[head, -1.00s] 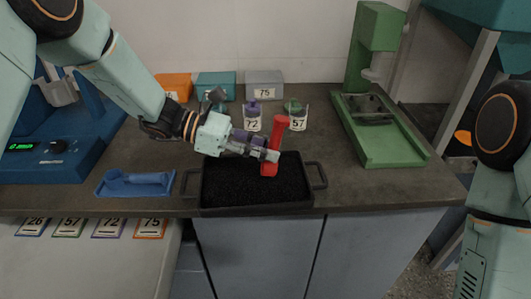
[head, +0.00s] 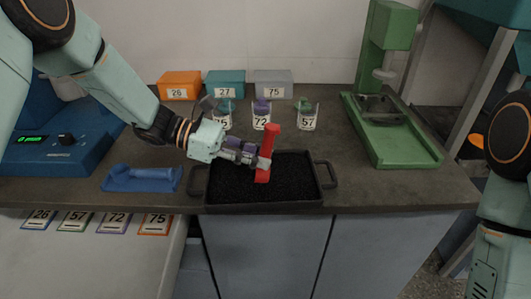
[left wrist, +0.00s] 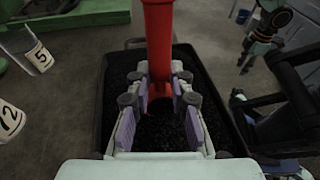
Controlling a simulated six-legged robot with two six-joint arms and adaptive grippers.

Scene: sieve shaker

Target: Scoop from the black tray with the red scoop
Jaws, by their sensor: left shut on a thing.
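The black tray (head: 300,201) lies on the counter with a handle at each end, filled with dark granules. The red scoop (head: 271,143) stands roughly upright above the tray's granules, handle up. My left gripper (head: 262,162) is shut on the scoop's handle. In the left wrist view the scoop (left wrist: 160,40) stands between the fingers (left wrist: 160,90), over the granules. Whether the scoop's lower end touches the granules cannot be told. My right gripper is out of view; only part of my right arm shows at the right edge.
Labelled beakers, one marked 57 (head: 306,120), stand behind the tray, with orange (head: 179,84), teal (head: 224,80) and grey boxes (head: 273,79) by the wall. A blue scoop-like tool (head: 142,179) lies left of the tray. A green stand (head: 400,145) is at the right.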

